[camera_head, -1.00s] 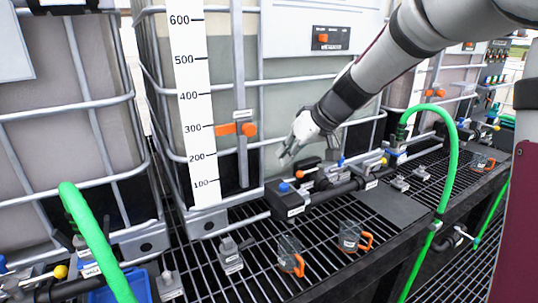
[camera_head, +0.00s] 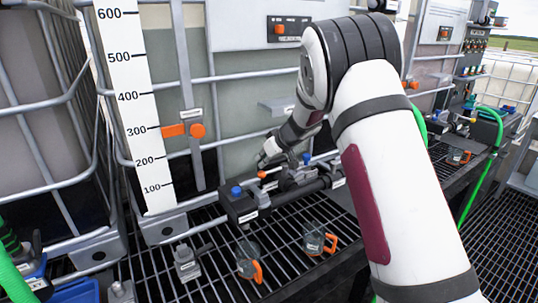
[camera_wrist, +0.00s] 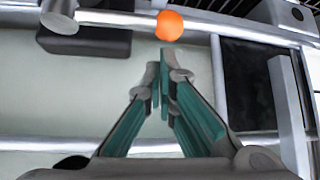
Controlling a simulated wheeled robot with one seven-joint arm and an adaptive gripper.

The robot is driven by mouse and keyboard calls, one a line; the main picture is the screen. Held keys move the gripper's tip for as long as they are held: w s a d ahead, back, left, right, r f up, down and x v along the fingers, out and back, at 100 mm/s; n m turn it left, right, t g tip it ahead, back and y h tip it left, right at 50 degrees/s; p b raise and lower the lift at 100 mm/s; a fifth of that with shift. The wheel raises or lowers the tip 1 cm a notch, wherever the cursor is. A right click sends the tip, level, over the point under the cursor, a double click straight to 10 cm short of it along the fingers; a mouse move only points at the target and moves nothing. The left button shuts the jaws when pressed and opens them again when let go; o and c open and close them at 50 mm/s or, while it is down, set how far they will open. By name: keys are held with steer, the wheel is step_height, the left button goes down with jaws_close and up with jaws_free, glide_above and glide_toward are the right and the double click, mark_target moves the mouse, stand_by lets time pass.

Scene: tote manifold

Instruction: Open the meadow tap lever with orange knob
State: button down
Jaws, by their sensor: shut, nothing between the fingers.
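The orange knob (camera_head: 262,174) is a small ball at the end of a lever on the tap manifold (camera_head: 300,189), in front of the large tank. In the wrist view the orange knob (camera_wrist: 170,25) is large, at the end of a grey lever bar (camera_wrist: 115,18) running to the left. My gripper (camera_wrist: 160,65) is shut and empty, its teal-padded fingertips just below the knob in that picture with a small visible gap. In the head view my gripper (camera_head: 264,160) is small and dark near the knob. The label naming the tap is not readable.
A blue knob (camera_head: 236,190) stands left of the orange one, and another blue knob (camera_head: 307,158) to its right. The tank's metal cage bars (camera_head: 188,90) lie close behind.

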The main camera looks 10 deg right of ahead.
steer(key=shift+x, duration=1.5)
